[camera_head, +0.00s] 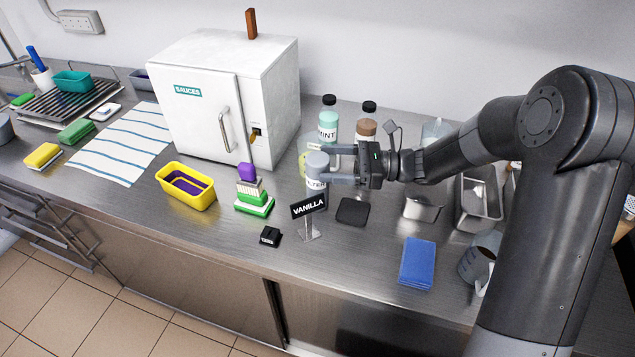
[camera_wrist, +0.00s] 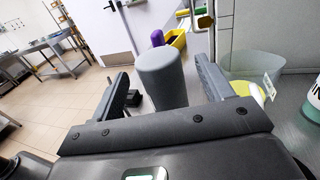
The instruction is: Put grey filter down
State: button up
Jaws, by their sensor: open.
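The grey filter (camera_head: 316,163) is a cylinder with a grey top and a pale lettered lower part. It stands upright on the steel counter, behind the VANILLA sign. My gripper (camera_head: 332,165) reaches in from the right at the height of its grey top. In the wrist view the grey filter (camera_wrist: 161,80) stands between the two fingers of my gripper (camera_wrist: 163,85), with visible gaps on both sides. The jaws are open. The filter's base is partly hidden by the sign in the head view and by the gripper body in the wrist view.
The VANILLA sign (camera_head: 309,206) stands just in front, with a black square pad (camera_head: 352,212) to its right. A white SAUCES box (camera_head: 196,125) is left. Bare counter lies front right of the sign.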

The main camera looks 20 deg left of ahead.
aim_at(310, 163)
jog(key=x, duration=0.5)
jog(key=shift+a, duration=0.1)
jog(key=shift+c, duration=0.3)
grip_shut()
dwell(0.4)
